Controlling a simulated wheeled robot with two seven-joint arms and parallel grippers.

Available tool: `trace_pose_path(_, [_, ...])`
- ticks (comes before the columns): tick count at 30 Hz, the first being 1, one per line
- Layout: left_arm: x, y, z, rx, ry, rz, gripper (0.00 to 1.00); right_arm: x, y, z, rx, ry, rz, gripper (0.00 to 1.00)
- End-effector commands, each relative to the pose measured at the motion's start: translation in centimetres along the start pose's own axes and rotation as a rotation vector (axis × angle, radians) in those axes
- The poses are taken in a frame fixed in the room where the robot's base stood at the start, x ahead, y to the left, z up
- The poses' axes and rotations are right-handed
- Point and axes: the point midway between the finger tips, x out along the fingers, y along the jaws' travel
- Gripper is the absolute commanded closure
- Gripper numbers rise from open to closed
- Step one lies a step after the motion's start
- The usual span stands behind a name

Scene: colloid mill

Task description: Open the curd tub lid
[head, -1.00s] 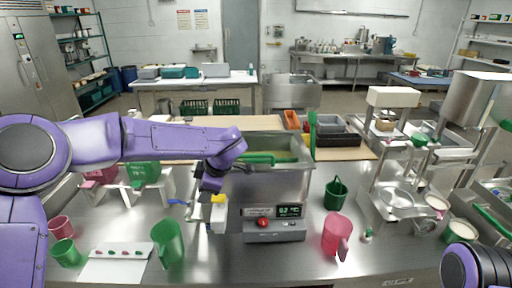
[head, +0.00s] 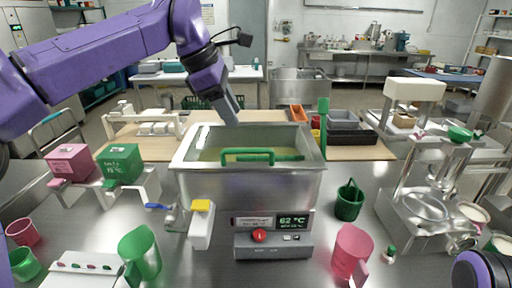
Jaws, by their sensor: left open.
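The curd tub (head: 248,187) is a steel box with a control panel, in the middle of the head view. Its display reads 62 °C. A clear lid with a green bar handle (head: 248,151) appears to lie flat over its top, with pale yellow-green contents below. My left gripper (head: 233,118) points down above the back part of the tub, behind the handle. It is open and holds nothing; whether it touches the tub's back edge cannot be told. My right gripper is outside the view; only a purple part of my right arm shows at the lower right.
A green mug (head: 140,252) and a pink mug (head: 351,250) stand in front of the tub, and a small green bucket (head: 349,200) stands right of it. A steel press stand (head: 425,205) is at the right.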

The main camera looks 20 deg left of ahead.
Motion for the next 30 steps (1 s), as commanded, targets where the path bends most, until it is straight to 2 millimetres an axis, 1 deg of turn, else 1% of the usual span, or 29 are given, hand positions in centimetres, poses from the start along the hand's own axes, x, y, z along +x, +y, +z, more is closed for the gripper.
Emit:
trace_pose_path(2, [0.7, -0.1, 0.2, 0.005, -0.006, -0.003, 0.60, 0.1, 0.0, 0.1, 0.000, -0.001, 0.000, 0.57])
trace_pose_path(5, [2.7, -0.1, 0.6, 0.011, -0.005, -0.007, 0.60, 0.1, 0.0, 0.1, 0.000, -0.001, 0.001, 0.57])
trace_pose_path(9, [6.0, -0.1, 0.8, 0.015, -0.003, -0.008, 0.60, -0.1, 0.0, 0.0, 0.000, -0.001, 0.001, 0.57])
trace_pose_path(12, [8.1, -0.1, 0.8, 0.014, -0.003, -0.008, 0.60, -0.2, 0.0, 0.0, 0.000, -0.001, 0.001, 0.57])
trace_pose_path(15, [9.4, 0.0, 0.8, 0.013, -0.004, -0.006, 0.60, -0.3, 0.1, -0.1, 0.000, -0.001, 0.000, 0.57])
trace_pose_path(19, [10.4, 0.0, 0.7, 0.010, -0.005, -0.005, 0.60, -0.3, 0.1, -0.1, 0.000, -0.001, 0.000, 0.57])
trace_pose_path(26, [10.5, 0.0, 0.6, 0.009, -0.005, -0.003, 0.60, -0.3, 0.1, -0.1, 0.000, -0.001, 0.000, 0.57])
trace_pose_path(30, [10.5, -0.1, 0.6, 0.009, -0.005, -0.003, 1.00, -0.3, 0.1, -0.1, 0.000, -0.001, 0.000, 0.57])
